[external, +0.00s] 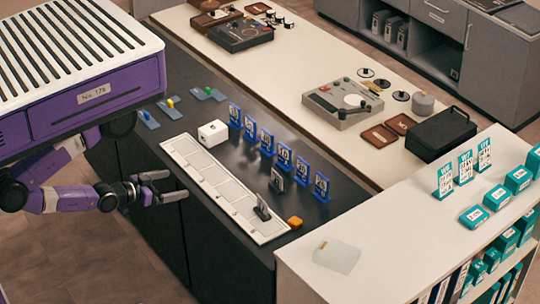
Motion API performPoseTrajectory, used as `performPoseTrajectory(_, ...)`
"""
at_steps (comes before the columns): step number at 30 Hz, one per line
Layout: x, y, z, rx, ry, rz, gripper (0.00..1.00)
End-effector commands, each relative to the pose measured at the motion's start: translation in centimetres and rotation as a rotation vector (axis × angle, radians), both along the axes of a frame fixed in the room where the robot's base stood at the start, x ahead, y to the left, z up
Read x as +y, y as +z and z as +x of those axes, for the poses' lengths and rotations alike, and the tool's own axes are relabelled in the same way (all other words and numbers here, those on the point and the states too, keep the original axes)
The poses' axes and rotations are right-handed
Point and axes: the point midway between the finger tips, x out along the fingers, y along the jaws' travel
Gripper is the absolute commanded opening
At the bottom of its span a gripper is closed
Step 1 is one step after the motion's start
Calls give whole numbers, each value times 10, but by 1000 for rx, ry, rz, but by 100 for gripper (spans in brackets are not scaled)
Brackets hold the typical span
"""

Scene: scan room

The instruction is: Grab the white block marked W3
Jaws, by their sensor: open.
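A white block (213,134) stands on the dark counter, at the far end of a long white slotted tray (228,200). It has a small dark mark that is too small to read as W3. My gripper (177,184) is open and empty. It shows in front of the counter's near side, left of the tray and lower in the picture than the white block, well apart from it. My arm reaches in from the left, below my purple body.
Several blue numbered stands (266,140) line up right of the block. Blue pieces with coloured knobs (172,108) lie at the far left. A white counter (385,245) adjoins at the right.

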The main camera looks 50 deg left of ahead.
Motion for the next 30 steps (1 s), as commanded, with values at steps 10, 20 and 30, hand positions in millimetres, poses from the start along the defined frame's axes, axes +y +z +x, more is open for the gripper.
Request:
performPoseTrajectory(10, 0, 0, 0, 0, 0, 0, 87)
performPoseTrajectory(20, 0, -1, 1, -1, 3, 0, 85)
performPoseTrajectory(30, 34, -62, 60, 38, 170, -23, 85)
